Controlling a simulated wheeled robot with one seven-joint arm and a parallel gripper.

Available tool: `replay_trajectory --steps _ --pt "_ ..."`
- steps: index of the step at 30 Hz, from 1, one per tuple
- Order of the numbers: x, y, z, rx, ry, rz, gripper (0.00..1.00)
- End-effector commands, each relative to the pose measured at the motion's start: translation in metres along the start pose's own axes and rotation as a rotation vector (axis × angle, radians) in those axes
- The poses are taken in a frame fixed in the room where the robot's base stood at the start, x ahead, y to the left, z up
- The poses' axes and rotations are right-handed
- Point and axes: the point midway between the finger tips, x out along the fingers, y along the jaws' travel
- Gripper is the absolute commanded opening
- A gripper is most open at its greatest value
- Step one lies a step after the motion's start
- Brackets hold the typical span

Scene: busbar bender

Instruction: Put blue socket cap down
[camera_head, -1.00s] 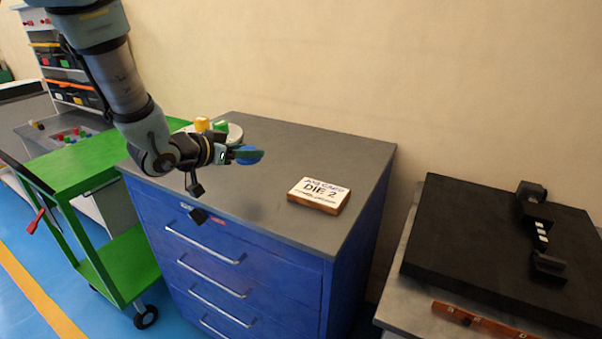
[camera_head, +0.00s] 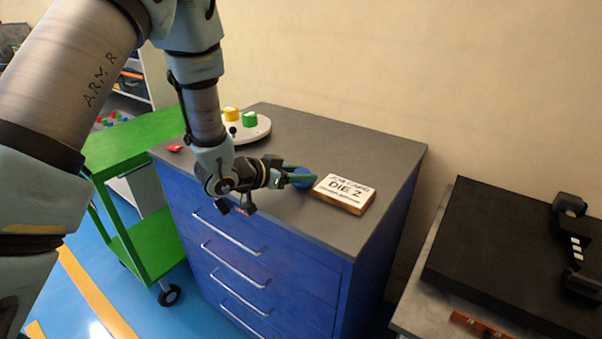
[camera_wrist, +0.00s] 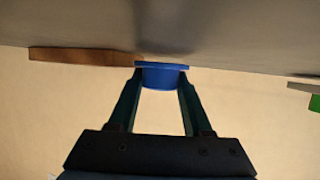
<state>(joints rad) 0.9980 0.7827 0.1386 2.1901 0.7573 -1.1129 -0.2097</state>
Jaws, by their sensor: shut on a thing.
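The blue socket cap (camera_head: 301,178) is between the fingers of my gripper (camera_head: 306,177), partly hidden by them in the head view. In the wrist view my gripper (camera_wrist: 161,88) is shut on the cap (camera_wrist: 162,77), one finger on each side. The cap's flat rim faces the grey cabinet top (camera_wrist: 230,30) and is very close to it; I cannot tell whether it touches. The cap is just left of the job card block (camera_head: 343,193) marked "DIE 2", whose edge shows in the wrist view (camera_wrist: 85,56).
A round pale tray (camera_head: 252,133) with a yellow cap (camera_head: 231,114) and a green cap (camera_head: 250,119) stands at the back left of the blue cabinet (camera_head: 270,275). A green cart (camera_head: 125,150) is left. A black plate (camera_head: 510,250) with dark fittings lies on the bench at right.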

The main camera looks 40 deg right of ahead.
Motion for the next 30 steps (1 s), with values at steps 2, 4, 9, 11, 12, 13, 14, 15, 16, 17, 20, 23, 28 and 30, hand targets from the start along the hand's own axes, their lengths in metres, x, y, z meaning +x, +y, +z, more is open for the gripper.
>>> replay_trajectory --steps 2,4,9,11,12,13,14,15,16,17,20,23,28,30 --pt "0.0018 0.0 0.0048 0.0 -0.001 0.0 0.0" --pt "0.0025 -0.0001 0.0062 0.0 0.0 0.0 0.0" --pt "0.0026 -0.0002 0.0062 0.001 0.001 -0.001 0.0" --pt "0.0028 -0.0002 0.0068 0.001 0.001 -0.001 0.0" --pt "0.0033 -0.0003 0.0081 0.0 0.001 -0.001 0.0" --pt "0.0037 -0.0003 0.0093 0.0 0.001 -0.001 0.0" --pt "0.0041 -0.0004 0.0103 0.0 0.001 -0.001 0.0" --pt "0.0039 -0.0003 0.0096 0.0 0.001 -0.001 0.52" --pt "0.0037 -0.0003 0.0091 0.0 0.0 -0.001 0.55" --pt "0.0036 -0.0002 0.0091 0.0 0.0 -0.001 0.58" --pt "0.0036 -0.0003 0.0093 0.0 0.0 -0.001 0.62" --pt "0.0036 -0.0003 0.0094 0.0 -0.001 -0.001 0.62" --pt "0.0017 -0.0001 0.0048 0.001 -0.001 -0.001 0.62" --pt "-0.005 -0.0015 0.0072 0.0 0.0 -0.004 0.62"
